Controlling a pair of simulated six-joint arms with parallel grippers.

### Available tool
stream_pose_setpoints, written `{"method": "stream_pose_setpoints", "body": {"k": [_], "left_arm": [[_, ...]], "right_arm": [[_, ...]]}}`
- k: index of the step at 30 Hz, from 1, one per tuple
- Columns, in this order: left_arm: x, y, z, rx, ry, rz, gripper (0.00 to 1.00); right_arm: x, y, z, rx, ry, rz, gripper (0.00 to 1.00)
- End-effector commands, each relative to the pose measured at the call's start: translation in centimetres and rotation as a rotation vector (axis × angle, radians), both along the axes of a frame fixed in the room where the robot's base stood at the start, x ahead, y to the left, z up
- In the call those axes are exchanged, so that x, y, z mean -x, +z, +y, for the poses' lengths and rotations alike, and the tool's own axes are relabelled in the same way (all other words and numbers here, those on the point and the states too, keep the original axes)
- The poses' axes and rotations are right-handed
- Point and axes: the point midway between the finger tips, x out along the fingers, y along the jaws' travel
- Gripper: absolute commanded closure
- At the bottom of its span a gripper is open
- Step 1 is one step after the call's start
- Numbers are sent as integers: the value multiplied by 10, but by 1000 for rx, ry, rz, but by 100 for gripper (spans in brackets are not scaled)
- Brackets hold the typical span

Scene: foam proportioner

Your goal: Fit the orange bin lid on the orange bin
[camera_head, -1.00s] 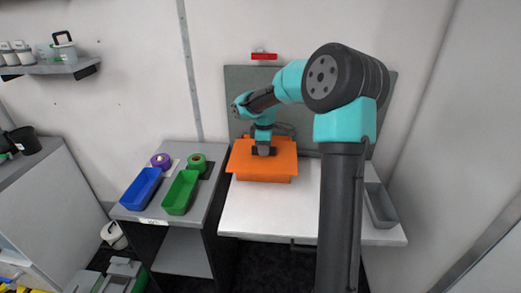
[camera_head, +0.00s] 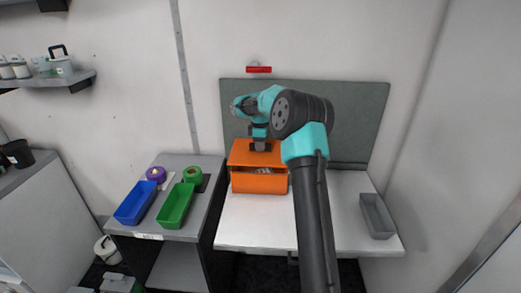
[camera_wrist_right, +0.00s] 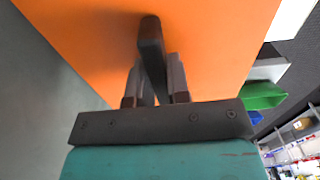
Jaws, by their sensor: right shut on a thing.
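The orange bin (camera_head: 258,184) stands on the white table, its front wall facing me. The orange bin lid (camera_head: 240,152) is over the rear part of the bin; it also fills much of the right wrist view (camera_wrist_right: 90,40). A gap shows between the lid's front edge and the bin's front wall, with some light contents inside. I cannot tell whether the lid touches the bin. My right gripper (camera_head: 260,147) is shut on the lid's dark handle (camera_wrist_right: 152,45), above the lid. My left gripper is not in view.
A grey tray (camera_head: 377,215) lies at the table's right. On the side table to the left are a blue bin (camera_head: 136,196), a green bin (camera_head: 176,206), and purple (camera_head: 156,174) and green (camera_head: 193,174) rolls. A grey-green panel (camera_head: 350,125) stands behind. The table's front is clear.

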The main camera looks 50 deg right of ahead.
Motion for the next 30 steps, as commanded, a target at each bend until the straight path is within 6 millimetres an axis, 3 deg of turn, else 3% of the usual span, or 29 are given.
{"method": "stream_pose_setpoints", "body": {"k": [7, 20, 30], "left_arm": [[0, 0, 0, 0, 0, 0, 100], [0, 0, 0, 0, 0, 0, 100], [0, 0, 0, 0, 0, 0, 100]], "right_arm": [[-19, -3, -22, 0, -1, 0, 100], [-21, -4, -25, 0, 0, 0, 100], [-21, -38, -24, -1, 0, 1, 100]]}}
